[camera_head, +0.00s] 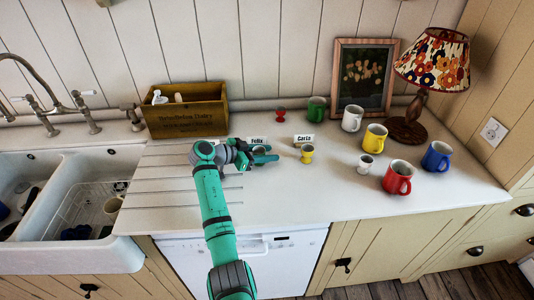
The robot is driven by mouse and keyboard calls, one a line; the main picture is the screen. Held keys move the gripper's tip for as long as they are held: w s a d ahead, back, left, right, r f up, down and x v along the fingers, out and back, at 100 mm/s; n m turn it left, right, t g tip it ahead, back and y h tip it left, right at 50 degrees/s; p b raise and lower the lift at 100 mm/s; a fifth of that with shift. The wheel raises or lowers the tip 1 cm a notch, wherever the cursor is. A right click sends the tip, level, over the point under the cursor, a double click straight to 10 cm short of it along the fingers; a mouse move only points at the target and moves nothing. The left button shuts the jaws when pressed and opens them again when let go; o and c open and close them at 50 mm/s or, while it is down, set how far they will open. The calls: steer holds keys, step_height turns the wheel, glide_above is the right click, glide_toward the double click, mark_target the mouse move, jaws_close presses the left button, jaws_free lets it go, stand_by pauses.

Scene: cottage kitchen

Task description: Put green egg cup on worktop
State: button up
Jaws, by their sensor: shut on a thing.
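My gripper (264,154) has teal fingers and is low over the worktop (330,195), beside the card marked Felix. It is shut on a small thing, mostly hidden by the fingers. This appears to be the green egg cup, but its colour blends with the fingers. I cannot tell whether it touches the worktop. No other green egg cup shows. A yellow egg cup (307,153) stands right of my gripper, a white egg cup (365,164) farther right, and a red egg cup (280,115) behind.
Name cards for Felix (257,141) and Carla (304,139) stand near my gripper. Green (316,109), white (352,118), yellow (375,138), red (398,178) and blue (437,156) mugs stand to the right. A wooden box (187,110) is behind left; the sink (75,190) is left. The front middle worktop is clear.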

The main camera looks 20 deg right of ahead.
steer(key=shift+f, duration=0.1)
steer(key=o, duration=1.1)
steer(key=shift+a+r, duration=0.25)
steer(key=v, duration=1.1)
steer(key=shift+a+r, duration=0.1)
steer(key=shift+a, duration=0.15)
